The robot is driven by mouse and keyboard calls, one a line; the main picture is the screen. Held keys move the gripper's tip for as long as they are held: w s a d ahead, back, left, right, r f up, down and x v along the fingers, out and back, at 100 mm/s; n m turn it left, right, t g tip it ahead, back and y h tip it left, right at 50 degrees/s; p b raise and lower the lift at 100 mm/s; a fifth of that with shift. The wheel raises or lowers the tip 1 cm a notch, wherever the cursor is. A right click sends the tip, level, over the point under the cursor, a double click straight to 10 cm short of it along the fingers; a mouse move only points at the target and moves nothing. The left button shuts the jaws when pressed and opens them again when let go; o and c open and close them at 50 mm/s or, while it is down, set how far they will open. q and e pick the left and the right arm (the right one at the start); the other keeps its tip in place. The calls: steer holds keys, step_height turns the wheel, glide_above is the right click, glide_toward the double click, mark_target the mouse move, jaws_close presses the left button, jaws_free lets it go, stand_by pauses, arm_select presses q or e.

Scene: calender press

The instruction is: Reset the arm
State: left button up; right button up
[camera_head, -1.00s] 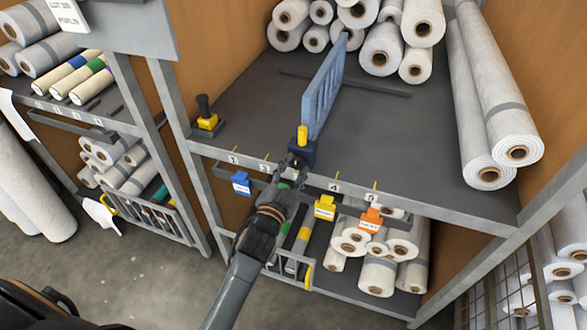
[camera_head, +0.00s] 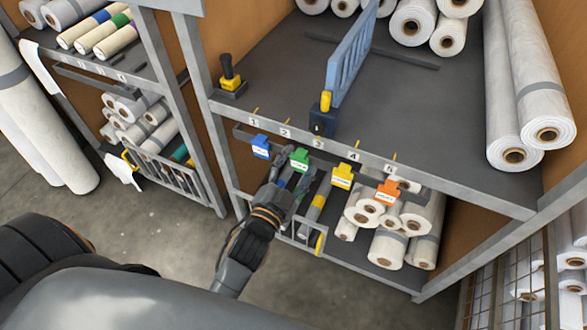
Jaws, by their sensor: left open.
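My left gripper (camera_head: 290,176) is below the front edge of the middle shelf, by the green tag (camera_head: 299,160). It is open; I cannot tell whether its fingers touch the tag. The green tag hangs in the tag row between a blue tag (camera_head: 261,146) and a yellow tag (camera_head: 342,176). An orange tag (camera_head: 387,192) hangs further right. My left arm reaches up from the lower middle of the view. My right gripper is not in view.
A blue slatted panel (camera_head: 352,55) stands on the shelf (camera_head: 400,115), with a yellow-handled block (camera_head: 322,118) at its near end. A black-handled yellow block (camera_head: 230,75) stands left. White rolls (camera_head: 395,225) fill the lower shelf. The floor (camera_head: 150,230) at left is bare.

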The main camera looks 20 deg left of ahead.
arm_select(q)
steer(key=shift+s, duration=0.95)
steer(key=s+f+n+g, duration=0.1)
steer(key=s+f+g, duration=0.25)
steer(key=f, duration=0.85)
steer(key=s+d+f+n+g, duration=0.1)
steer(key=s+f+g, duration=0.3)
steer(key=f, duration=0.8)
steer(key=s+f+g, duration=0.2)
steer(key=s+f, duration=0.3)
steer(key=f, duration=0.8)
steer(key=s+a+f+n+g, duration=0.1)
steer(key=s+a+f+g, duration=0.1)
steer(key=s+f, duration=0.3)
steer(key=s+a+f+n+g, duration=0.1)
steer(key=s+f, duration=0.4)
steer(key=s, duration=0.6)
steer(key=s+a+f+n+g, duration=0.1)
steer(key=s+a+f+g, duration=0.3)
steer(key=s, duration=0.5)
steer(key=shift+f+y, duration=0.3)
steer(key=shift+f, duration=0.3)
